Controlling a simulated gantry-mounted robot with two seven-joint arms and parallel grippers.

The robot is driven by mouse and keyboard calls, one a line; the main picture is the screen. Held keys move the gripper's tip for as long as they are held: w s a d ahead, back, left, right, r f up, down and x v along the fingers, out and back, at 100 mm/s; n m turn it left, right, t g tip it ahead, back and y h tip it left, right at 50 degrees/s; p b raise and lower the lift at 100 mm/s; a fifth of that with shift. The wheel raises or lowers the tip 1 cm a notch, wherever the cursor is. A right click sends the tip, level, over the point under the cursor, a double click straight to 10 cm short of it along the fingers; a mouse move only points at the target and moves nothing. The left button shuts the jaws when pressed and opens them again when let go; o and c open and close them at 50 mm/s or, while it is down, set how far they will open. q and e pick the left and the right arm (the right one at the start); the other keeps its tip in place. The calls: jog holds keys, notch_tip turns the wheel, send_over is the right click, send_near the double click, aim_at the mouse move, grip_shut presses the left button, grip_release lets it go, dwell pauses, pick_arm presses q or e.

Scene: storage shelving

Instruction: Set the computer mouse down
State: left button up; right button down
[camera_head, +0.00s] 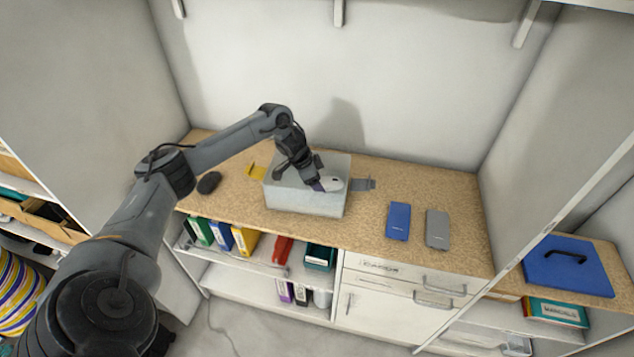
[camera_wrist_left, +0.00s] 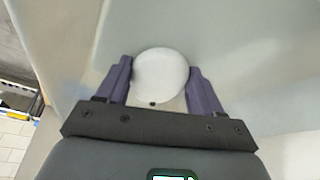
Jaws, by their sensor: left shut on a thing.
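A white computer mouse (camera_head: 332,184) is between the fingers of my left gripper (camera_head: 318,186), which is shut on it. In the head view the gripper and mouse are over a light grey box (camera_head: 305,202) on the wood-topped counter. In the left wrist view the round white end of the mouse (camera_wrist_left: 160,76) sits between the two purple fingers, with pale grey surfaces around it. I cannot tell whether the mouse touches the box. A dark mouse-shaped object (camera_head: 209,182) lies on the counter at the left. My right gripper is out of view.
A blue device (camera_head: 398,221) and a grey device (camera_head: 437,229) lie to the right. The counter (camera_head: 440,190) is bare behind them. Side walls bound the counter, with binders shelved below.

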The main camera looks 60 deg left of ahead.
pick_arm(q)
jog(key=shift+f, duration=0.15)
jog(key=o, duration=1.1)
jog(key=shift+s+r, duration=0.15)
jog(key=shift+r, duration=0.35)
jog(key=b+v, duration=0.1)
jog(key=v, duration=1)
jog(key=shift+a+r, duration=0.1)
jog(key=shift+r, duration=0.1)
